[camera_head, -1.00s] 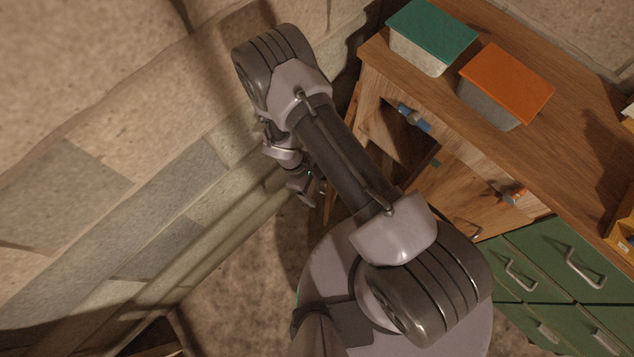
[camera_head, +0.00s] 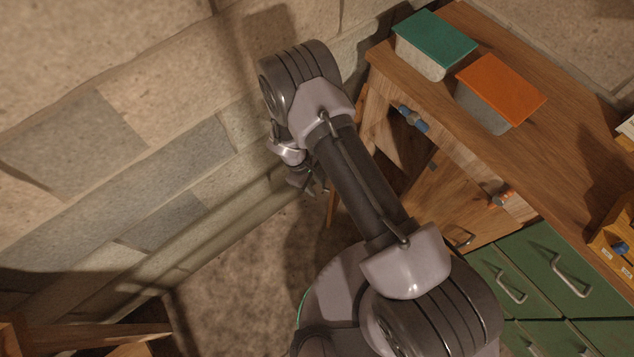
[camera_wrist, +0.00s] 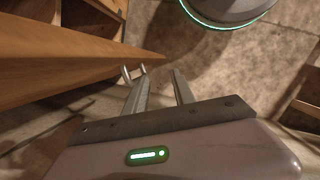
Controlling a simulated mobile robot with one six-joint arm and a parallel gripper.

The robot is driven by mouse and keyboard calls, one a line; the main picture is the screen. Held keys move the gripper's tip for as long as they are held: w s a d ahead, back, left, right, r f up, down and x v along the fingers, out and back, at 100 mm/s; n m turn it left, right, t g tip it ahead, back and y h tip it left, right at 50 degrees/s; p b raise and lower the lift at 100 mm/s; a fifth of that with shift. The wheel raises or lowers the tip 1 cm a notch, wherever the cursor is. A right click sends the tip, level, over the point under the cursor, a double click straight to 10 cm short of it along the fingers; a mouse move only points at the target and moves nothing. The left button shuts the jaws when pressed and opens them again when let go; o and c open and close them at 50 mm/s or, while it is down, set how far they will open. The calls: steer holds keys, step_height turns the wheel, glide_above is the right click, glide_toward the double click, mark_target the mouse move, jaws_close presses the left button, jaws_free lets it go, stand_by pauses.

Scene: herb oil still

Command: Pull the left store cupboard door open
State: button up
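The left store cupboard door (camera_wrist: 70,60) stands swung out in the wrist view, its wooden face running in from the left. Its metal handle (camera_wrist: 133,73) is near the door's free end, by the tip of my gripper's left finger. My gripper (camera_wrist: 160,80) is open with a clear gap between its fingers. The handle looks outside that gap; I cannot tell whether the finger touches it. In the head view my gripper (camera_head: 314,188) is partly hidden behind my arm, next to the door's thin edge (camera_head: 333,205). The cupboard (camera_head: 520,170) shows a dark opening on its left side.
The right door has its handle (camera_head: 462,238) low, beside green drawers (camera_head: 540,270). A green-lidded box (camera_head: 435,40) and an orange-lidded box (camera_head: 500,90) stand on top. A stone wall (camera_head: 150,140) runs close along the left. A wooden piece (camera_head: 90,335) is at bottom left.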

steer(key=w+p+v, duration=0.1)
steer(key=p+v, duration=0.3)
steer(key=v, duration=0.5)
steer(key=w+p+v, duration=0.2)
steer(key=p+v, duration=0.1)
steer(key=v, duration=0.6)
steer(key=shift+w+a+f+p, duration=0.2)
steer(key=shift+w+a+p, duration=0.1)
steer(key=shift+a+p, duration=0.05)
